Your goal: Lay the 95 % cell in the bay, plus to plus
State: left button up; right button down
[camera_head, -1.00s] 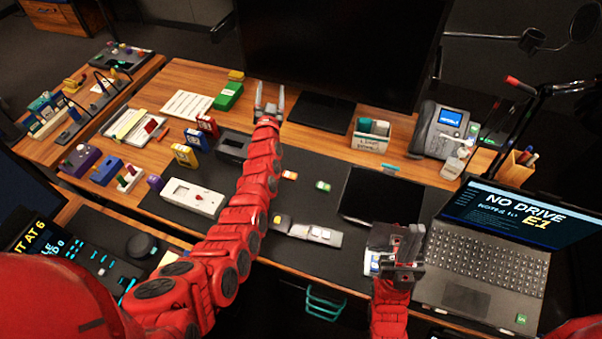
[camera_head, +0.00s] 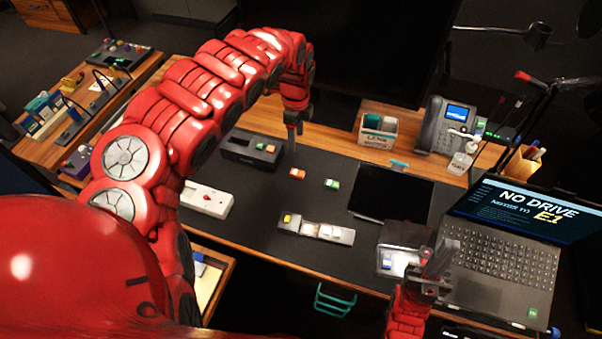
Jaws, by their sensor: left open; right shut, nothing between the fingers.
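Two small cells lie on the dark mat, an orange one (camera_head: 297,173) and a green one (camera_head: 331,184). Their charge figures and plus marks are too small to read. A grey device (camera_head: 317,229) with a yellow part and white pieces lies nearer me; I cannot tell whether it holds the bay. A black box (camera_head: 238,150) with small green and orange spots on top stands behind left. My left gripper (camera_head: 292,122) points down, open and empty, just right of the box and behind the orange cell. My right gripper (camera_head: 436,262) is shut and empty beside the laptop.
A black tablet (camera_head: 391,192), phone (camera_head: 450,125), card box (camera_head: 377,130) and laptop (camera_head: 505,250) stand right. A dark tray (camera_head: 401,236) lies by my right gripper. Mat between cells and grey device is clear.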

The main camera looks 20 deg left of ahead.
pick_arm(q)
notch_tip(320, 180, down, 4)
jog(key=b, duration=0.1)
jog(key=p, duration=0.1)
send_over(299, 173)
notch_tip(299, 173, down, 6)
jog(key=shift+s+a+f, duration=0.15)
jog(key=shift+f, duration=0.75)
jog(key=shift+f+p, duration=0.65)
jog(key=shift+f, duration=0.2)
jog(key=shift+d+f, duration=0.25)
jog(key=shift+f, duration=0.75)
jog(key=shift+w+f, duration=0.2)
jog(key=shift+f, duration=0.1)
jog(key=shift+a+f, duration=0.15)
jog(key=shift+f, duration=0.3)
